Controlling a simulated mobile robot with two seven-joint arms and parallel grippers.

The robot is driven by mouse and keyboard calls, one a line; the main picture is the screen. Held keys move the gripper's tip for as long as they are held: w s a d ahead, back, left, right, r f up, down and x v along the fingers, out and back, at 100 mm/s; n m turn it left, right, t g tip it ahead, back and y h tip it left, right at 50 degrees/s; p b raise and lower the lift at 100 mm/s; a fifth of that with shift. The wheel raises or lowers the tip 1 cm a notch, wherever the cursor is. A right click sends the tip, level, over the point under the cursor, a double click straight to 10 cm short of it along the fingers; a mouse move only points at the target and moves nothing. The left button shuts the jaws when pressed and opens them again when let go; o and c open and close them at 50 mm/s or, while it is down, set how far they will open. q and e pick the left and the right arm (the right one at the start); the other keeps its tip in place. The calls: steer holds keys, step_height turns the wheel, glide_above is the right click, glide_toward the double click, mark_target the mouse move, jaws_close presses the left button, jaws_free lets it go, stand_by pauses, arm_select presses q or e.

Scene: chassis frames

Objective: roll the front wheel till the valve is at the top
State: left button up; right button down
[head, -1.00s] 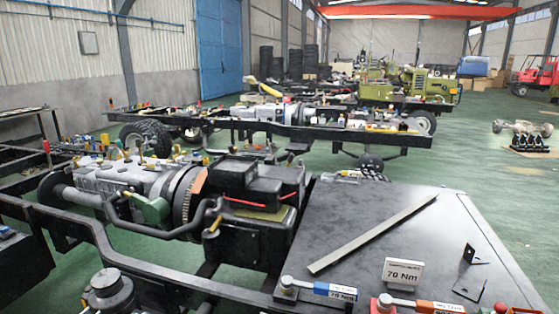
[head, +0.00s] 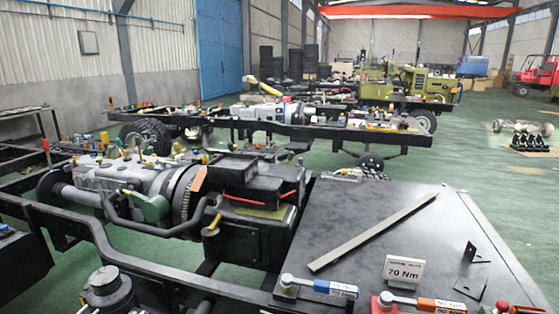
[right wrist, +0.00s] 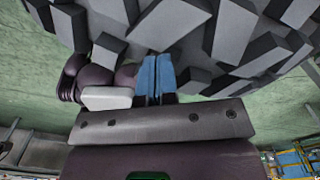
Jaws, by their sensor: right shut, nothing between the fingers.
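A large tyre (right wrist: 225,35) with chunky dark grey tread blocks fills the top of the right wrist view. Its valve and rim are not seen. My right gripper (right wrist: 156,66) has blue fingers pressed together with nothing between them. Their tips lie right at the lower edge of the tread; I cannot tell whether they touch it. Neither gripper shows in the head view, and I cannot match this tyre to a wheel there.
In the head view, a chassis frame with an engine (head: 130,180) and a black worktop (head: 345,215) fill the foreground. The worktop carries a metal bar (head: 375,230), a 70 Nm sign (head: 404,270) and torque wrenches (head: 325,288). Other chassis stand behind. Green floor (head: 470,165) is open at right.

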steer(key=shift+f, duration=0.2)
steer(key=shift+d, duration=0.1)
steer(key=shift+d+r, duration=0.1)
steer(key=shift+s+d+r, duration=0.1)
steer(key=shift+s+d, duration=0.1)
steer(key=shift+d, duration=0.3)
steer(key=shift+d+p, duration=0.25)
steer(key=shift+p, duration=0.05)
steer(key=shift+s+d, duration=0.1)
steer(key=shift+d, duration=0.05)
steer(key=shift+d, duration=0.2)
steer(key=shift+s+d, duration=0.3)
steer(key=shift+d, duration=0.55)
